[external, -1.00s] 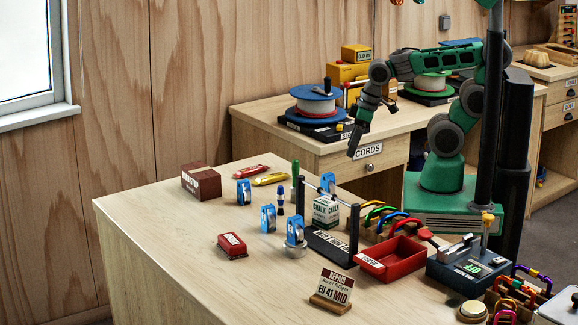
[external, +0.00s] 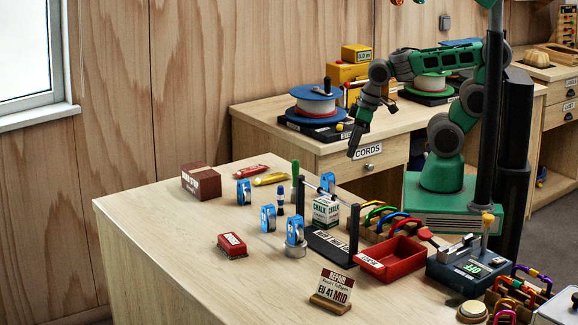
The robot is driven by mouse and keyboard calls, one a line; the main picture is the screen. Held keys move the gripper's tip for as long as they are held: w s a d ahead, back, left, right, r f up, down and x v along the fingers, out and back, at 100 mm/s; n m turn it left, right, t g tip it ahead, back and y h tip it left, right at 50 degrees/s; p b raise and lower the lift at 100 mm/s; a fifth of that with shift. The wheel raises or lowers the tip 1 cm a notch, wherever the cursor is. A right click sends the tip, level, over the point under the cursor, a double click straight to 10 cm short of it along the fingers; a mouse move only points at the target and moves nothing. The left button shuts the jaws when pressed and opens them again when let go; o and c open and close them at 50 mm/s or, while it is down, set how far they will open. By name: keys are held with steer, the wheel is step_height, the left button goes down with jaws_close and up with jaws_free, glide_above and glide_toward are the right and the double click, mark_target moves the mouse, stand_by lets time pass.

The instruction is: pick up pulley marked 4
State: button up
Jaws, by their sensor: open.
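Several blue pulleys with grey wheels are on the wooden workbench. One pulley (external: 243,193) stands at the back left, one (external: 267,218) in the middle, one (external: 294,231) on a round silver base nearer the front, and one (external: 328,182) by the black rack. Their markings are too small to read, so I cannot tell which is marked 4. My gripper (external: 355,148) is open and empty, pointing down above the far side of the bench, in front of the cords drawer. It is well apart from all the pulleys.
A black rack (external: 328,246) with a top bar and a chalk box (external: 326,210) stand right of the pulleys. A red tray (external: 391,262), colored carabiners and a scale (external: 468,268) fill the right side. The bench's front left is clear.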

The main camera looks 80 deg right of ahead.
mark_target(332, 184)
steer(key=w+a+f+n+t+y+p, duration=0.1)
steer(key=w+n+y, duration=0.1)
steer(key=w+n, duration=0.1)
steer(key=w+a+f+n+t+y+p, duration=0.1)
steer(key=w+a+f+n+t+y, duration=0.1)
steer(key=n, duration=0.3)
steer(key=w+a+f+n+t+y, duration=0.2)
steer(key=w+n, duration=0.1)
steer(key=n, duration=0.1)
steer(key=shift+w+a+p, duration=0.25)
steer(key=shift+w+p, duration=0.15)
steer(key=shift+s+a+r+n+t+y+p, duration=0.2)
steer(key=shift+a+n+t+y+p, duration=0.2)
steer(key=shift+t, duration=0.2)
steer(key=s+a+m+y, duration=0.1)
steer(key=s+a, duration=0.2)
steer(key=s+a+m+y+p, duration=0.1)
steer(key=s+a, duration=0.3)
steer(key=shift+f, duration=0.1)
steer(key=shift+p+x, duration=0.4)
steer(key=shift+x, duration=2.1)
steer(key=shift+c, duration=0.4)
jaws_close()
